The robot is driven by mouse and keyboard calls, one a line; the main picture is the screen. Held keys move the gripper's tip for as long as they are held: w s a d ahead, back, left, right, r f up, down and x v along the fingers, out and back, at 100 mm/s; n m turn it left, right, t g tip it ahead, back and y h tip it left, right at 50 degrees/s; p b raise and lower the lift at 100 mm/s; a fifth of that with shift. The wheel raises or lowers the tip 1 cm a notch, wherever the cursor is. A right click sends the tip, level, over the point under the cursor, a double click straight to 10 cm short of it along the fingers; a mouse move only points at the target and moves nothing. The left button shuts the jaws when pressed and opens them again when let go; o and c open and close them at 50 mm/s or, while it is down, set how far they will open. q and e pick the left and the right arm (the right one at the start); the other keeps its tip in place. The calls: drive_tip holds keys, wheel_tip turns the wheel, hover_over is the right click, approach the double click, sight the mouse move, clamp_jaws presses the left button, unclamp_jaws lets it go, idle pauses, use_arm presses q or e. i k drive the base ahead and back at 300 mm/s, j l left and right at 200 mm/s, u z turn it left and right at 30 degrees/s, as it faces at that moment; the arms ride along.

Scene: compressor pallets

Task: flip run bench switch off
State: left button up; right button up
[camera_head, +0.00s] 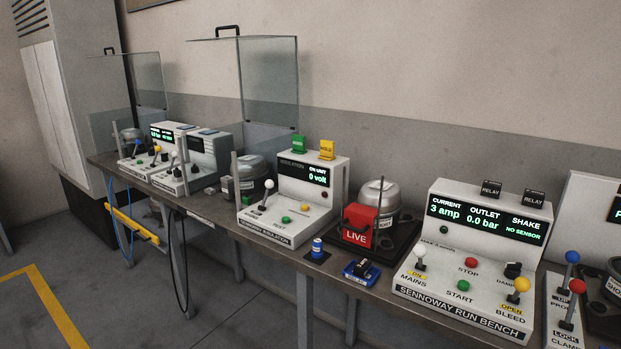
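The run bench (470,270) is a white console at the right of the bench top, lettered SENNOWAY RUN BENCH. Its display (485,219) reads current 3 amp, outlet 0.0 bar, shake no sensor. At its left a white-knobbed mains switch (420,256) stands upright above a yellow ON label (417,274). A red stop button (471,262) and a green start button (464,285) sit beside it. A yellow-knobbed bleed lever (520,287) is by a label reading OPEN. Neither of my grippers is in view.
A red LIVE block (359,226) stands before a silver compressor (378,200), left of the run bench. An insulation console (290,207) stands further left. A lock and clamp console (565,305) stands close on the right. Clear floor (120,310) shows at lower left.

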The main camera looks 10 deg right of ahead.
sight(420, 251)
drive_tip(key=z, duration=1.35)
